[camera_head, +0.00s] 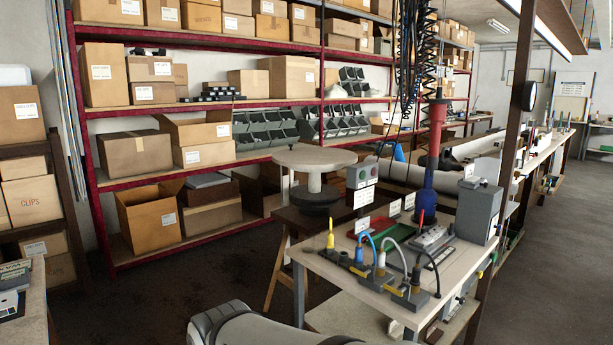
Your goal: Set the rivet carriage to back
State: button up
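A grey metal fixture (432,240) with a small red upright piece lies on the workbench (335,268); it may hold the rivet carriage, but I cannot tell for sure. The carriage's position is too small to read. A tall red and blue tool (436,140) stands upright behind the fixture, below hanging black coiled cables. A box with red and green buttons (361,175) stands at the bench's back left. My gripper is out of view; only a pale rounded part of my arm shows at the bottom edge.
Several cabled connectors (383,272) line the bench's front. A grey box (478,211) stands at its right. A round-topped stand (315,158) is behind left. Red shelving (205,40) with cardboard boxes fills the back. The dark floor (180,285) at left is clear.

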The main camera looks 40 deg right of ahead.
aim_at(461, 183)
jog(key=k, duration=1.25)
jog(key=z, duration=1.8)
jog(key=i, duration=1.7)
jog(key=z, duration=0.1)
